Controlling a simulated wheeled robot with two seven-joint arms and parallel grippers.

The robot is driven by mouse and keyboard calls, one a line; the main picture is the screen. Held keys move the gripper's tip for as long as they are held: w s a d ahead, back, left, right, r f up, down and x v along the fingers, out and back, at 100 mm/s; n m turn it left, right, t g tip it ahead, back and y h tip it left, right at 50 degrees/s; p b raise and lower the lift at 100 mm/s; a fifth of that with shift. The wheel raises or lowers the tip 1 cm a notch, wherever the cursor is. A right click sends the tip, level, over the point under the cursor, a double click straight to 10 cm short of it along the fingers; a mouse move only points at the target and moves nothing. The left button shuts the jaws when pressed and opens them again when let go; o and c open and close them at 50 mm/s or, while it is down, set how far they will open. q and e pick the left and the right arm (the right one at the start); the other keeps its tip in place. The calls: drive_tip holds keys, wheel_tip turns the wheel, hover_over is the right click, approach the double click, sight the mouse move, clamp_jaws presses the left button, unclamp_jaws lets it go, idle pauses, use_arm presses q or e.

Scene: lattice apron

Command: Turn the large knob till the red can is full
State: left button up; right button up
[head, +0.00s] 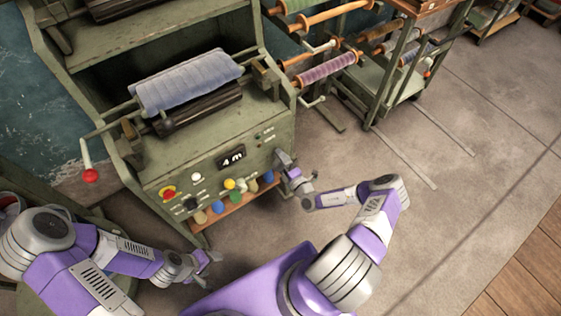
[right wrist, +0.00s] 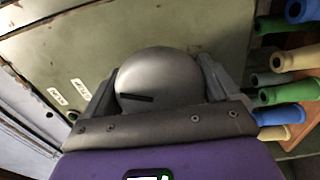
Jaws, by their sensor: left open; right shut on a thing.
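The large knob (right wrist: 158,72) is a grey metal dome with a dark slot mark, on the green machine panel (right wrist: 150,28). My right gripper (right wrist: 160,88) has one finger on each side of it and is shut on it. In the head view my right gripper (head: 287,165) is at the right end of the machine's front panel and hides the knob. My left gripper (head: 207,263) is open and empty, low in front of the machine. A round container with red in it (head: 10,203) is cut off at the left edge; I cannot tell its fill level.
A red-ended crank (head: 90,175) stands out left. Right of the machine, the floor (head: 460,170) is mostly clear.

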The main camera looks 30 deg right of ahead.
drive_tip(key=shift+m, duration=0.6)
drive_tip(key=o, duration=0.8)
drive_tip(key=shift+s, duration=0.1)
drive_tip(key=s, duration=0.2)
drive_tip(key=s+p, duration=0.1)
drive_tip(key=s, duration=0.4)
drive_tip(key=shift+s+d+p, duration=0.25)
drive_tip(key=shift+d+p, duration=0.05)
